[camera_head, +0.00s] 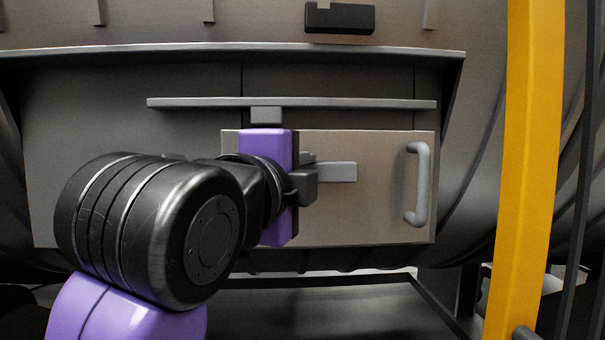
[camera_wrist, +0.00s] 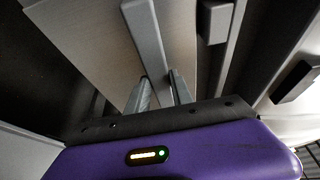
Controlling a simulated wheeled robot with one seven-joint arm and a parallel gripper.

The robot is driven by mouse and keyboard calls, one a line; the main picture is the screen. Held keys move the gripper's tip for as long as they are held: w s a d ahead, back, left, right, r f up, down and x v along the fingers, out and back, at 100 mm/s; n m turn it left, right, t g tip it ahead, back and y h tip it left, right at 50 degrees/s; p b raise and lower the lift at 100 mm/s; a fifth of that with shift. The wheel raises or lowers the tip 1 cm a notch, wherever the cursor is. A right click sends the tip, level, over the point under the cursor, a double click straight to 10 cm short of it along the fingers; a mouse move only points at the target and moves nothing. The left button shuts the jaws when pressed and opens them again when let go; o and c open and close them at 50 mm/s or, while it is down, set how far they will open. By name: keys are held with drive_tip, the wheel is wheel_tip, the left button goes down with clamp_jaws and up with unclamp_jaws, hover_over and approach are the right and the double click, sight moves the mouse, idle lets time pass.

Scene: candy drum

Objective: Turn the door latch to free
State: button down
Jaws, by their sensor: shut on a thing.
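The door (camera_head: 380,200) is a flat light-brown panel on the drum and looks closed. The door latch (camera_head: 337,172) is a short grey bar lying level across the door's face, its free part pointing right. My gripper (camera_head: 306,182) comes in from the left and is shut on the latch. In the wrist view the latch (camera_wrist: 145,35) runs down between the two fingers of my gripper (camera_wrist: 162,88). The fingers and purple gripper body hide the latch's left part in the head view.
A grey upright handle (camera_head: 421,185) is on the door's right side. A long grey rail (camera_head: 370,104) runs just above the door, with a small grey block (camera_head: 266,115) under it. A yellow post (camera_head: 530,150) stands at the right. A black block (camera_head: 340,18) sits higher up.

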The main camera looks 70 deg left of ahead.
drive_tip(key=shift+f, duration=0.1)
drive_tip(key=c, duration=1.1)
unclamp_jaws()
drive_tip(key=b+v, duration=0.2)
drive_tip(key=v, duration=0.5)
drive_tip(key=shift+s+d, duration=0.2)
drive_tip(key=shift+d, duration=0.15)
